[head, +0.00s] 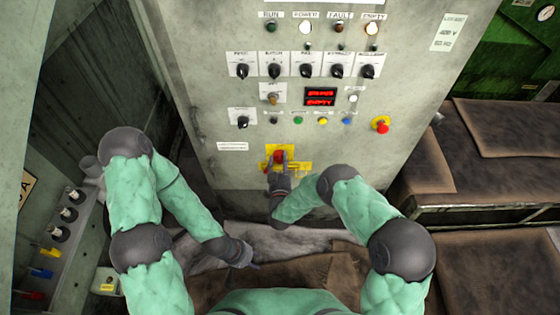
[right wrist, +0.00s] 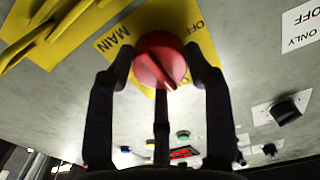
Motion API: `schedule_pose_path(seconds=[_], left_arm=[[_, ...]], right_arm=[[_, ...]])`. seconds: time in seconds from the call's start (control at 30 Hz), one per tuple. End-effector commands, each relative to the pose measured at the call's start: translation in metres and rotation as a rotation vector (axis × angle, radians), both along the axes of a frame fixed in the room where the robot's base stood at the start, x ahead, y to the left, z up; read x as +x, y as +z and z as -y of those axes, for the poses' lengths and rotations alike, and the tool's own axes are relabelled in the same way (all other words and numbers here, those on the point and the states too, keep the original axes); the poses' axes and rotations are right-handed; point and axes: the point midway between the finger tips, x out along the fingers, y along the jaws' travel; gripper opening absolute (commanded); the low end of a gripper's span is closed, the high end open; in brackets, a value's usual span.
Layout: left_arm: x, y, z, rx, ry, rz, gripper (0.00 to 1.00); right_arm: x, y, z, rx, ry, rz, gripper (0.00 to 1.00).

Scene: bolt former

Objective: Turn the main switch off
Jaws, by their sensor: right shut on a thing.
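The main switch is a round red knob (head: 279,156) on a yellow plate (head: 303,166), low on the grey control cabinet. In the right wrist view the red knob (right wrist: 160,60) sits between my fingers, with a dark slot line on its face, and the yellow plate (right wrist: 118,40) reads "MAIN". My right gripper (head: 279,168) is at the knob, and in the right wrist view its fingers (right wrist: 163,75) are shut on both sides of it. My left gripper (head: 246,262) hangs low, away from the cabinet; its opening is too small to tell.
A side panel (head: 60,215) with levers stands at the left. Brown-topped benches (head: 490,180) lie at the right.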

Motion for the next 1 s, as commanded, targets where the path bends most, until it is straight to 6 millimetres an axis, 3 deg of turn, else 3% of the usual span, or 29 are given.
schedule_pose_path(seconds=[0.37, 1.0], left_arm=[[0.0, -0.003, 0.0, 0.0, 0.0, 0.0, 0.4], [0.0, -0.014, 0.0, 0.0, 0.0, 0.0, 0.4]], right_arm=[[0.004, 0.007, -0.002, -0.103, 0.002, 0.018, 0.19], [0.006, 0.01, -0.007, -0.674, 0.0, 0.027, 0.19]])
